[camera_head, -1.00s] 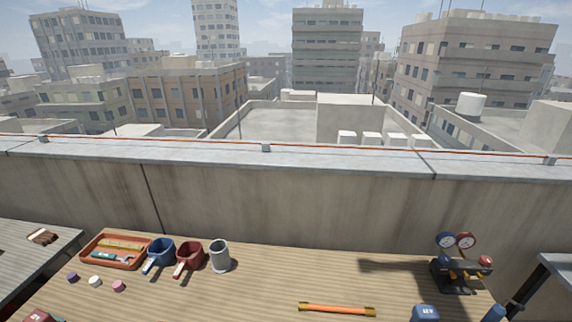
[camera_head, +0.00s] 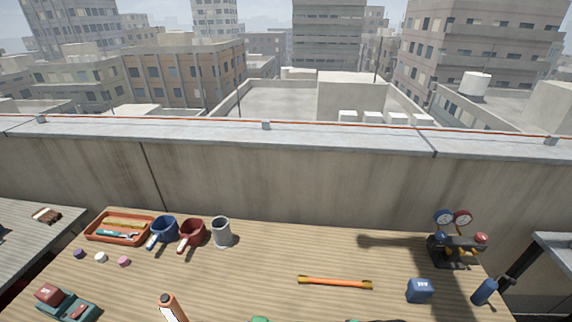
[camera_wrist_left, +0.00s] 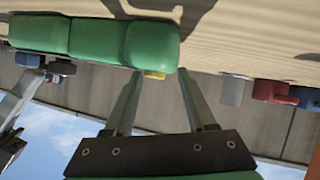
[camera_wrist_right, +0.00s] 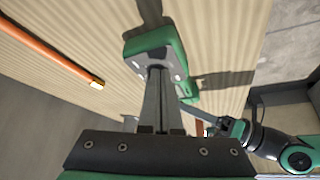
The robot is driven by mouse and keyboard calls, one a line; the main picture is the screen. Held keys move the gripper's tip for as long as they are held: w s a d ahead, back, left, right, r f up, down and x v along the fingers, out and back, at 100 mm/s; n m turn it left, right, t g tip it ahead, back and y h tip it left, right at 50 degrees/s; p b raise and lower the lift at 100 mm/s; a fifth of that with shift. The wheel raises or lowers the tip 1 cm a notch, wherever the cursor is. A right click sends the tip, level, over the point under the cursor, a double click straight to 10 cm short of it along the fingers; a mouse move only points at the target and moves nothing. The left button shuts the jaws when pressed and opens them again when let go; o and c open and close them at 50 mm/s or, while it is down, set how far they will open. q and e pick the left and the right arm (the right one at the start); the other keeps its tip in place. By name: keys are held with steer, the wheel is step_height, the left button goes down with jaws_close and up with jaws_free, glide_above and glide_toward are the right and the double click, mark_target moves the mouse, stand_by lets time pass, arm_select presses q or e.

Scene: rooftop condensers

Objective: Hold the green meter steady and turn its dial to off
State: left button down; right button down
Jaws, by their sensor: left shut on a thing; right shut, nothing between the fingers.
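The green meter (camera_wrist_left: 95,38) shows as a rounded green body across the top of the left wrist view. In the right wrist view the meter (camera_wrist_right: 172,42) shows as a green casing with a grey face. My right gripper (camera_wrist_right: 155,72) is shut and empty, its fingertips against or just in front of that face. The fingers cover part of it; I cannot make out the dial or its setting.
An orange bar with gold ends (camera_head: 335,282) lies mid-table. A blue box (camera_head: 420,291) and a gauge set (camera_head: 456,240) stand at the right. A tray (camera_head: 92,236), blue and red cups and a grey mug (camera_head: 222,234) stand at the back left. An orange bottle-like thing (camera_head: 171,307) is in front.

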arm_select(q)
steer(key=shift+s+d+f, duration=0.1)
steer(key=shift+s+f, duration=0.15)
steer(key=shift+f, duration=0.25)
arm_select(e)
step_height(320, 180, up, 5)
steer(key=shift+r, duration=0.1)
arm_select(q)
steer(key=shift+c, duration=1)
jaws_free()
steer(key=shift+o, duration=0.3)
steer(key=shift+o, duration=0.2)
steer(key=shift+r, duration=0.1)
